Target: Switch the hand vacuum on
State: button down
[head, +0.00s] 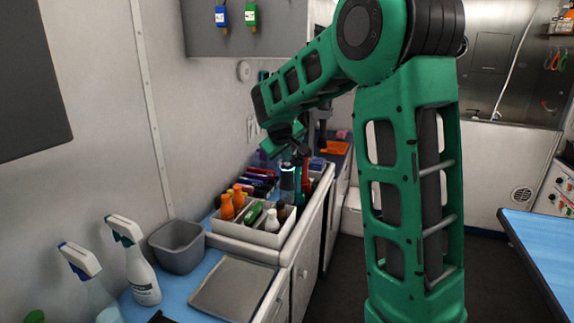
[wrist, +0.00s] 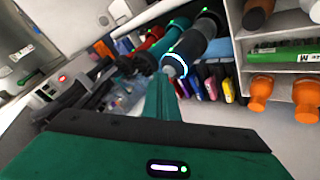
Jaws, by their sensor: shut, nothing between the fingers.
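A dark grey cylindrical device (wrist: 197,47), which looks like the hand vacuum, lies among other tools in the wrist view. A bright blue-white ring glows around its near end. A bluish glow (head: 288,178) in the caddy in the head view appears to be the same device. My gripper (wrist: 166,78) is shut and empty, its green fingers pointing at the ringed end. The fingertips are very close to it; I cannot tell whether they touch. In the head view my gripper reaches down over the caddy, its tips partly hidden among the tools.
The pale caddy (head: 247,232) holds orange bottles (head: 227,206) and other items on the counter. A grey bin (head: 177,247), a shallow tray (head: 233,288) and spray bottles (head: 133,260) stand nearer. Several coloured tools crowd around the device. A blue-topped table (head: 545,250) is at right.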

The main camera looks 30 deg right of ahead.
aim_at(288, 166)
jog(key=shift+r, duration=0.5)
jog(key=shift+r, duration=0.1)
notch_tip(288, 166, up, 6)
jog(key=shift+f, duration=0.1)
dwell(0.5)
dwell(0.3)
jog(key=s+f+m+g+y, duration=0.15)
jog(key=s+f, duration=0.25)
jog(key=s, duration=0.9)
jog(key=s+f+m+g+y, duration=0.1)
jog(key=s+f+m+g, duration=0.25)
jog(key=s, duration=0.85)
jog(key=s+a+f+m+g+y, duration=0.1)
jog(key=s+a+f+y, duration=0.1)
jog(key=s, duration=0.8)
jog(key=s+a+f+m+g+y, duration=0.1)
jog(key=s+a+f, duration=0.3)
jog(key=s, duration=0.6)
notch_tip(288, 166, down, 2)
jog(key=shift+s+a+f+y, duration=0.1)
jog(key=shift+s+a+y, duration=0.2)
jog(key=shift+y, duration=0.05)
